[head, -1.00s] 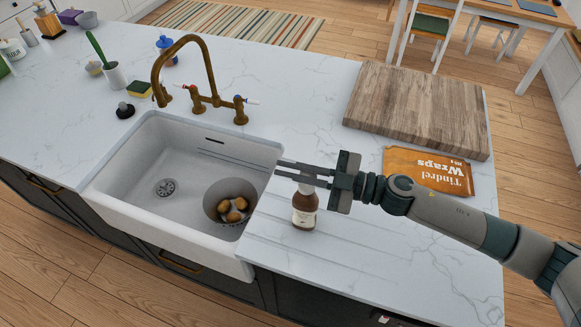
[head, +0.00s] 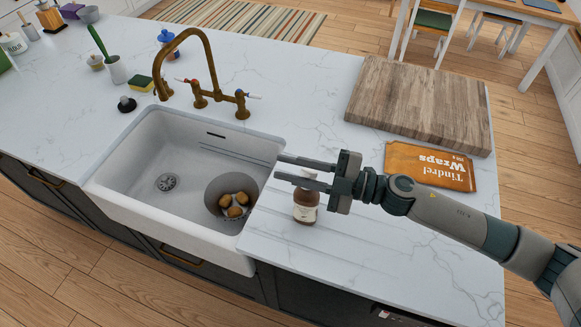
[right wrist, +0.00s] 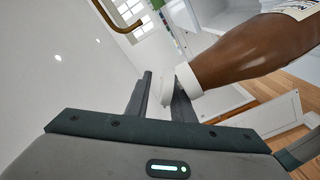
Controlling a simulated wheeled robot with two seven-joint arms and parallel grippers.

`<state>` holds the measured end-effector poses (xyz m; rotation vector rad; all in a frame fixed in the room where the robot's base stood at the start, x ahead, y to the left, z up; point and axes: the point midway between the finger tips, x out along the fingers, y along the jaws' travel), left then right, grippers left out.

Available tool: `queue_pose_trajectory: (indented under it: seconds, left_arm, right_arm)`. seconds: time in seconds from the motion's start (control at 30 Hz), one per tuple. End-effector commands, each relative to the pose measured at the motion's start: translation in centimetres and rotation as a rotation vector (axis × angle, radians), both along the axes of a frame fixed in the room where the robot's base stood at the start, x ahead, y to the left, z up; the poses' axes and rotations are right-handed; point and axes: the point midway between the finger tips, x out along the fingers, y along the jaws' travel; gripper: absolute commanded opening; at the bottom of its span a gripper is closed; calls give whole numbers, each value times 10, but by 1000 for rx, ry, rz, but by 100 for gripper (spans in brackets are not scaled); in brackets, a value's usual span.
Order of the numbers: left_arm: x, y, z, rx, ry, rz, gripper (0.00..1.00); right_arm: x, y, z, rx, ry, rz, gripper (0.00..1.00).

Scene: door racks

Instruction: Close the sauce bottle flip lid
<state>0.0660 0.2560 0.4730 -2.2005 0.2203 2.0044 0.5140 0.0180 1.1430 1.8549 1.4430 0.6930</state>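The brown sauce bottle (head: 306,208) with a pale label stands upright on the counter, right of the sink. In the right wrist view the bottle (right wrist: 240,55) lies slantwise across the picture, with its white cap (right wrist: 188,80). A white flap (right wrist: 167,87) sticks out from the cap and appears between the fingers; whether they touch it I cannot tell. My right gripper (head: 278,167) is open at the bottle's top, its fingers apart and pointing left toward the sink. The near finger partly hides the cap in the head view. My left gripper is not in view.
A white sink (head: 140,135) with a brass tap (head: 207,60) is to the left; a bowl of brown items (head: 213,190) sits inside it. An orange wraps packet (head: 430,165) and a wooden board (head: 420,104) lie behind my right arm. The counter in front of the arm is clear.

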Motion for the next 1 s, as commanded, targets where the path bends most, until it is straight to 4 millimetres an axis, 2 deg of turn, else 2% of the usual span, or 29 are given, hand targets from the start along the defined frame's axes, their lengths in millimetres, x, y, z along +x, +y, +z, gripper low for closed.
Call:
queue_pose_trajectory:
  seconds: [0.57,1.0]
  left_arm:
    - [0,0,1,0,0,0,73]
    - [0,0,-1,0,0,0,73]
  right_arm:
    - [1,-1,-4,6,54,-1,26]
    - [11,-8,1,87,374,-2,26]
